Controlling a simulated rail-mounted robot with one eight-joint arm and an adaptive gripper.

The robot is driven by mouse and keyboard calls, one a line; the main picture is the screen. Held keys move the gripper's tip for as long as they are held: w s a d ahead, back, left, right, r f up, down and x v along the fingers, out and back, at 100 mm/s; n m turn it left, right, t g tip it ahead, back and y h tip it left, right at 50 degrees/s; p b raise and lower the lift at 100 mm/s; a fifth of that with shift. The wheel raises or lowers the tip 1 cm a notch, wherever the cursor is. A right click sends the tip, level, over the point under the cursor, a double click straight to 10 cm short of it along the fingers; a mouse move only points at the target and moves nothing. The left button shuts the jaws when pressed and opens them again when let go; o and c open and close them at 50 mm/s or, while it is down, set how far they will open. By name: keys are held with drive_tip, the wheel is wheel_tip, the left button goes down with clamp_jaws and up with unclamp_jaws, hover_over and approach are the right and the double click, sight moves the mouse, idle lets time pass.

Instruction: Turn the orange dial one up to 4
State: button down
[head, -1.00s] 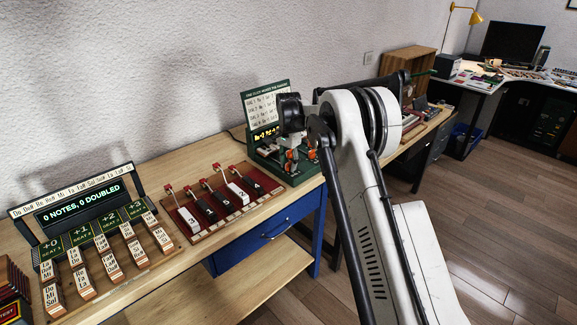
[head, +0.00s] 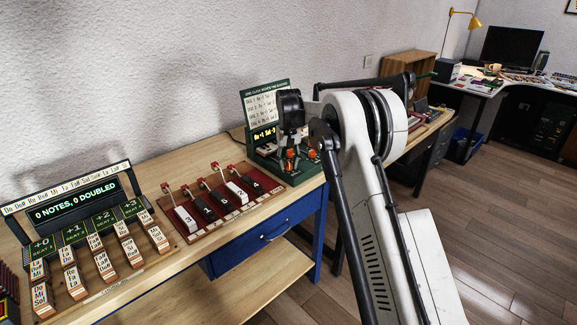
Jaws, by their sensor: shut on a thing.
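A green device (head: 308,176) stands on the wooden bench, with small orange dials on its base. One orange dial (head: 290,154) is directly below my dark wrist; another orange dial (head: 311,154) is just to its right. My gripper (head: 289,148) points down at the left one and is shut on it, as far as the small, partly hidden view shows. The dial's number and pointer cannot be read. A lit yellow display (head: 265,134) on the device is partly hidden by my arm, and a white printed card (head: 264,107) stands above it.
A dark red board (head: 262,192) with numbered blocks and upright levers lies left of the device. Further left is a rack of labelled blocks (head: 104,262) under a sign (head: 75,211) reading "0 NOTES, 0 DOUBLED". My arm covers the bench right of the device.

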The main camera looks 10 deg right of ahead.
sight(288, 161)
drive_tip(key=n+b, duration=0.1)
drive_tip(key=n, duration=0.4)
drive_tip(key=shift+n, duration=0.3)
drive_tip(key=n, duration=0.6)
drive_tip(key=shift+b, duration=0.4)
drive_tip(key=n, duration=0.6)
drive_tip(key=shift+n, duration=0.3)
drive_tip(key=n, duration=0.5)
drive_tip(key=shift+n+b, duration=0.3)
drive_tip(key=c, duration=1.4)
unclamp_jaws()
drive_tip(key=shift+r, duration=0.1)
wheel_tip(288, 161, up, 12)
drive_tip(key=shift+f, duration=0.1)
